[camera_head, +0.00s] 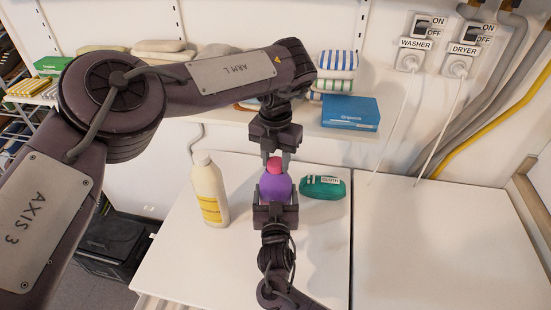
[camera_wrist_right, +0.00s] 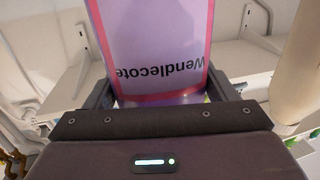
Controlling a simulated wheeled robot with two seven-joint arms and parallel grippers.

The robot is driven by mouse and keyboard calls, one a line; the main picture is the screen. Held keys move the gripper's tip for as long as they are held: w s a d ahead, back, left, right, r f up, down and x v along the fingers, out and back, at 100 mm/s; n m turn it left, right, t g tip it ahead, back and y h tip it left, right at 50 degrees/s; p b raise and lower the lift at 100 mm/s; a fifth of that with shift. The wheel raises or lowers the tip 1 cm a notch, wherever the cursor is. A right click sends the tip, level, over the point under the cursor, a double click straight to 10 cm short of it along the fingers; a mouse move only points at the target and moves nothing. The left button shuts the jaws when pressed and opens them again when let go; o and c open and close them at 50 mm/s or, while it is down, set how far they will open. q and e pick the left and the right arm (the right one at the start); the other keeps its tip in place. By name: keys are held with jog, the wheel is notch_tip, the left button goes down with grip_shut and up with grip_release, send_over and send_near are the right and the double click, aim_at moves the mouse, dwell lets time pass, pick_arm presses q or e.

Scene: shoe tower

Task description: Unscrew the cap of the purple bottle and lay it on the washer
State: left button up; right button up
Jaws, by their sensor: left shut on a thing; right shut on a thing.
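The purple bottle (camera_head: 275,187) stands upright over the washer top (camera_head: 235,270). Its pinkish-red cap (camera_head: 274,164) is on top of it. My left gripper (camera_head: 275,156) comes down from above and is shut on the cap. My right gripper (camera_head: 275,198) is shut around the bottle's body from the front. In the right wrist view the bottle (camera_wrist_right: 150,45) shows its label between the fingers of the right gripper (camera_wrist_right: 160,95). The bottle's base is hidden behind my right gripper in the head view.
A white bottle with a yellow label (camera_head: 209,190) stands left of the purple bottle. A green pack (camera_head: 323,187) lies close on its right. A blue box (camera_head: 350,112) and folded towels (camera_head: 337,62) sit on the shelf behind. The dryer top (camera_head: 450,245) is clear.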

pick_arm(q)
jog(key=n, duration=0.5)
jog(key=shift+n, duration=0.3)
jog(key=n, duration=0.2)
jog(key=shift+n, duration=0.3)
jog(key=n, duration=0.4)
jog(key=shift+r, duration=0.1)
jog(key=n, duration=0.4)
jog(key=shift+n, duration=0.4)
jog(key=n, duration=1.2)
jog(key=shift+n, duration=0.4)
jog(key=n, duration=0.4)
